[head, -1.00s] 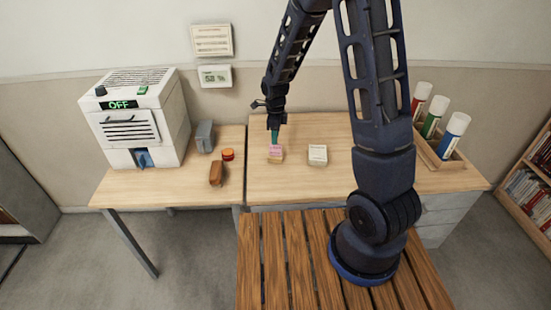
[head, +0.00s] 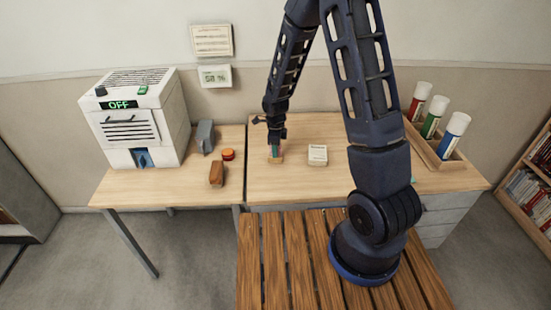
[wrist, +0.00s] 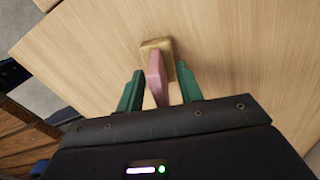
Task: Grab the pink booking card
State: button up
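The pink booking card (wrist: 157,78) stands upright in a small wooden holder (wrist: 165,45) on the desk. In the wrist view the two green fingers of my gripper (wrist: 159,90) are apart, one on each side of the card, with a visible gap at least on the left. In the head view my gripper (head: 275,148) is low over the wooden holder (head: 276,160), and its fingers mostly hide the card.
A white card block (head: 317,154) lies right of the holder. A brown object (head: 216,173), a red-orange round tin (head: 228,154) and a grey object (head: 205,136) are to the left. A white machine reading OFF (head: 135,125) stands far left. A rack of coloured tubes (head: 447,160) is at the right.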

grip_shut()
